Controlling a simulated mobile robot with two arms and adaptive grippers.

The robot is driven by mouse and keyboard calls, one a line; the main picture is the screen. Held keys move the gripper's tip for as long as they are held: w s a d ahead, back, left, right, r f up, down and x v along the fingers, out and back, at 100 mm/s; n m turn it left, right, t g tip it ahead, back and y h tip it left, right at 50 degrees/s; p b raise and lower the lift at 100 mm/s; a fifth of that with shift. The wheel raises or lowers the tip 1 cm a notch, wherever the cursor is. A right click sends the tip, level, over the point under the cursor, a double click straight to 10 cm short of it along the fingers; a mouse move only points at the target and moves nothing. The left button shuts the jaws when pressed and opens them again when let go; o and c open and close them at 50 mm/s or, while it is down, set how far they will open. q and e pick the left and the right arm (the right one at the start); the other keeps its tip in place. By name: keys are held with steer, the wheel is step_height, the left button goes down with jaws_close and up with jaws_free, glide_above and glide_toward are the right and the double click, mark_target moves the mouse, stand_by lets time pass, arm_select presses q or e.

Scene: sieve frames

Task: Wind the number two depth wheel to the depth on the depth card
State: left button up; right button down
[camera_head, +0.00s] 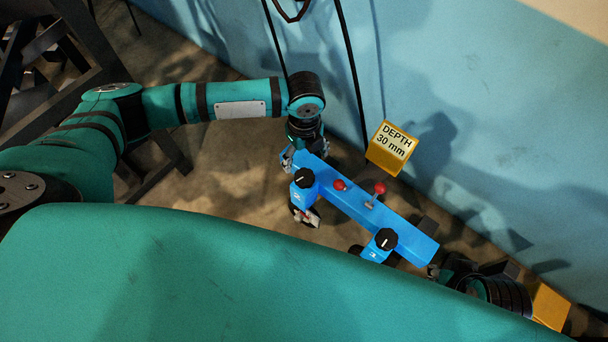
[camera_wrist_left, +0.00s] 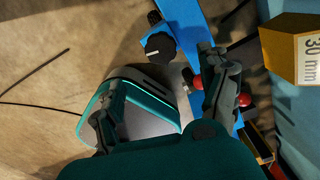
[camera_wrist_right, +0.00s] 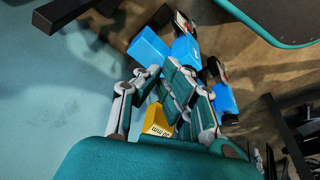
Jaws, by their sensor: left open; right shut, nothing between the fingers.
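The blue bar (camera_head: 345,200) carries two blue wheel units with black knobs, a left one (camera_head: 304,179) and a right one (camera_head: 386,239). Each knob has a white pointer line; their small number labels are too small to read surely. The yellow depth card (camera_head: 391,148) reads "DEPTH 30 mm". My left gripper (camera_head: 291,158) is at the bar's left end beside the left knob. Its fingers (camera_wrist_left: 165,100) are spread, with a black knob (camera_wrist_left: 160,46) beyond them. My right gripper (camera_head: 434,271) is by the bar's right end. Its fingers (camera_wrist_right: 168,78) are shut and empty near the bar.
Two red-tipped parts (camera_head: 379,188) stand on the bar between the knobs. A light blue wall (camera_head: 500,120) rises behind it. A yellow block (camera_head: 550,305) is at lower right. Black cables (camera_head: 352,70) hang at the top. A dark frame (camera_head: 60,70) stands at far left.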

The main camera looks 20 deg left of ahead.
mark_target(304, 176)
arm_select(q)
step_height(304, 176, down, 3)
steer(key=shift+r+b, duration=0.15)
steer(key=shift+b, duration=0.15)
step_height(304, 176, down, 4)
steer(key=shift+r+b, duration=0.1)
steer(key=shift+b, duration=0.5)
step_height(304, 176, down, 4)
steer(key=shift+r+b, duration=0.1)
steer(key=shift+b, duration=0.55)
steer(key=shift+f, duration=0.25)
arm_select(e)
steer(key=w+a+r+t+y, duration=0.1)
steer(key=w+a+r+t, duration=0.1)
steer(key=w, duration=0.4)
steer(key=w+a+r+t+y, duration=0.1)
steer(key=w+a+r+t, duration=0.1)
steer(key=w+r+t, duration=0.2)
steer(key=w+t, duration=0.2)
steer(key=shift+w+a, duration=0.2)
steer(key=shift+w, duration=0.2)
arm_select(q)
steer(key=shift+c, duration=0.2)
